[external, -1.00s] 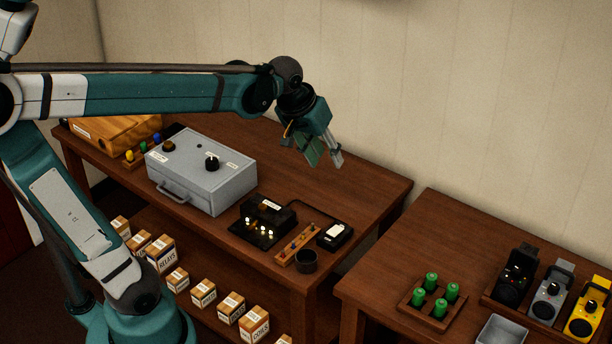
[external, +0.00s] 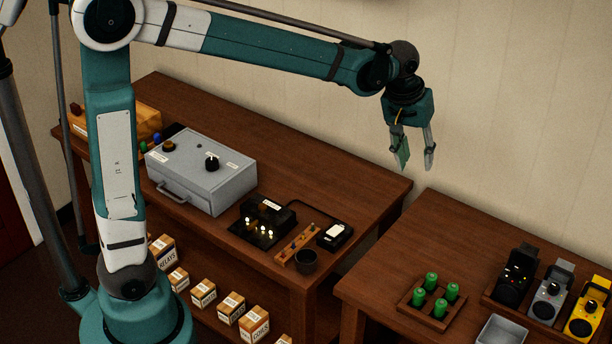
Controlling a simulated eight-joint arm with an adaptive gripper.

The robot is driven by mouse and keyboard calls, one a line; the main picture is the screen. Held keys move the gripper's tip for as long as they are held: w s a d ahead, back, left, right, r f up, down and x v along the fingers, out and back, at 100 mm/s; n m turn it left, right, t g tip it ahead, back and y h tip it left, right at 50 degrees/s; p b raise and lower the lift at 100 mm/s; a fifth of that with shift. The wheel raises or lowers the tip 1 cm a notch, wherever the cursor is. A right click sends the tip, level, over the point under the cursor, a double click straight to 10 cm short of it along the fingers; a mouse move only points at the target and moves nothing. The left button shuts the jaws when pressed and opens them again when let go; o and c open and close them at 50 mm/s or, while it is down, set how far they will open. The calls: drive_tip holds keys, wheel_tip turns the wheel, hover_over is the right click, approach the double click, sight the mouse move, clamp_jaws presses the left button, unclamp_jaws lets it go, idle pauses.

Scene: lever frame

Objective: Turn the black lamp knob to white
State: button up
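A black lamp (external: 513,278) stands at the left of a row of three lamps in a wooden tray on the right table. Its knob is too small and dark to make out its setting. My gripper (external: 417,167) hangs with its fingers pointing down and apart, open and empty. It is above the gap between the two tables, up and to the left of the black lamp, and touches nothing.
A grey lamp (external: 549,299) and a yellow lamp (external: 587,308) stand right of the black one. Green cylinders (external: 431,282) in a wooden holder and a grey metal tray (external: 502,331) are nearby. A grey case (external: 196,182) with a black knob sits on the left table.

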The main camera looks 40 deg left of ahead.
drive_tip(key=w+d+f+g+p, duration=0.1)
drive_tip(key=w+d+f+p, duration=0.1)
drive_tip(key=d, duration=0.7)
drive_tip(key=w+d+f+p, duration=0.1)
drive_tip(key=d+f+p, duration=0.1)
drive_tip(key=d, duration=0.8)
drive_tip(key=n+g+y+p, duration=0.1)
drive_tip(key=g+p, duration=0.1)
drive_tip(key=p, duration=0.2)
hover_over(518, 269)
drive_tip(key=f, duration=0.7)
drive_tip(key=shift+w+a+f, duration=0.1)
drive_tip(key=shift+a+f, duration=0.1)
drive_tip(key=shift+f, duration=0.1)
drive_tip(key=shift+d+f, duration=0.15)
drive_tip(key=shift+d, duration=0.1)
drive_tip(key=shift+f, duration=0.1)
drive_tip(key=shift+f, duration=3.85)
drive_tip(key=c, duration=0.9)
